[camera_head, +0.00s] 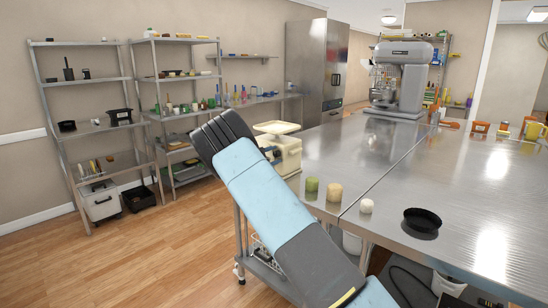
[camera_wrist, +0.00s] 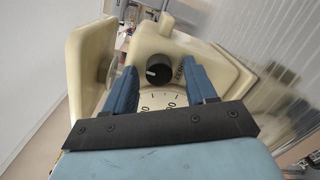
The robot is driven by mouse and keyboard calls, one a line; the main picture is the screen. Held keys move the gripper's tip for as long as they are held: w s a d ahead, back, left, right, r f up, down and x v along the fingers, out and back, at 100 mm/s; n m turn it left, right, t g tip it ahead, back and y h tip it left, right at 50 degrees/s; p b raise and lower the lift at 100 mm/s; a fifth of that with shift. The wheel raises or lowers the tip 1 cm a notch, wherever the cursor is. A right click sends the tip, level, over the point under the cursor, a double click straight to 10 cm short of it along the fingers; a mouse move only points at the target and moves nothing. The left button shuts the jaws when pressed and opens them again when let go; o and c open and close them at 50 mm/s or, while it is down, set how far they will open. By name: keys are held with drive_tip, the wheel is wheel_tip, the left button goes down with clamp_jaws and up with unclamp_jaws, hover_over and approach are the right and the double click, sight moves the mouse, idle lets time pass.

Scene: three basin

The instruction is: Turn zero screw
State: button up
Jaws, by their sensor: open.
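The zero screw (camera_wrist: 158,71) is a round black knob with a pale mark on its face, on the cream body of a scale (camera_wrist: 205,50). My gripper (camera_wrist: 161,78) is open in the wrist view, its two blue fingers spread on either side of the knob. I see gaps between the fingers and the knob; whether the tips reach its depth I cannot tell. A dial with printed numbers shows below the knob, partly covered by my gripper.
A metal table (camera_head: 440,170) fills the right. Green, tan and white small items (camera_head: 334,191) and a black bowl (camera_head: 422,219) sit near its front edge. A large mixer (camera_head: 402,75) stands at the back. Shelves (camera_head: 95,125) line the left wall, with open wooden floor before them.

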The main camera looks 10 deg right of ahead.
drive_tip(key=c, duration=1)
drive_tip(key=shift+d, duration=0.1)
clamp_jaws()
drive_tip(key=shift+n, duration=0.4)
drive_tip(key=n, duration=0.9)
drive_tip(key=shift+t, duration=0.3)
